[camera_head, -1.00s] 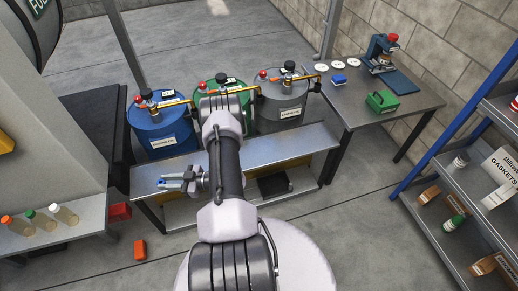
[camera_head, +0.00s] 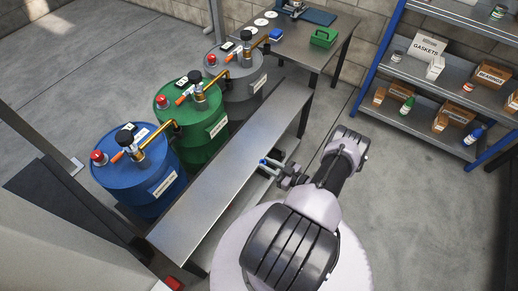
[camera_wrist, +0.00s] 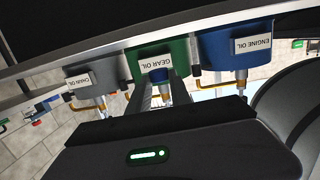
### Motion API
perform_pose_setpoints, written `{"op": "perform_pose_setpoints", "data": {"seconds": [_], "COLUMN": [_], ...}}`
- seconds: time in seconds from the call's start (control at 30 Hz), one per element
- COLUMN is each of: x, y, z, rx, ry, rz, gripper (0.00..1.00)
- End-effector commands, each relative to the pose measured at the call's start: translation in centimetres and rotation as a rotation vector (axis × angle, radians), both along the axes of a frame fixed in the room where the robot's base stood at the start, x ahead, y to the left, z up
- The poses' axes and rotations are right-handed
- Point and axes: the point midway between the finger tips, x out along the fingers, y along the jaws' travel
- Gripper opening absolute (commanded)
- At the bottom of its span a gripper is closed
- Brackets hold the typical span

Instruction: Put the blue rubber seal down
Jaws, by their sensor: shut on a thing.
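My gripper (camera_head: 268,167) is at the right edge of the steel bench (camera_head: 225,165) in the head view, pointing left towards it. It is shut on a small blue thing (camera_head: 263,161), which I take to be the blue rubber seal. The seal is mostly hidden by the fingers and its shape is not clear. In the tilted wrist view, the fingers (camera_wrist: 160,88) reach towards the drums, with a bit of blue between them. I cannot tell whether the seal touches the bench.
Blue (camera_head: 140,180), green (camera_head: 200,140) and grey (camera_head: 240,95) drums with taps stand behind the bench. The bench top is bare. A steel table (camera_head: 290,45) holds a green box (camera_head: 324,37). A shelf (camera_head: 445,80) with boxes and bottles stands right.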

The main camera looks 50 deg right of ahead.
Motion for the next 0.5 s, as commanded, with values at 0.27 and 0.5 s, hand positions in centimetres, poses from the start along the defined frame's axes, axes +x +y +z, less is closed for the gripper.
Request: {"op": "perform_pose_setpoints", "data": {"seconds": [0.27, 0.5], "x": [6.1, 12.4], "y": [3.2, 6.4], "z": [-1.0, -1.7], "rx": [0.001, -0.001], "ry": [0.0, 0.0], "rz": [0.009, 0.005], "gripper": [0.0, 0.0]}}
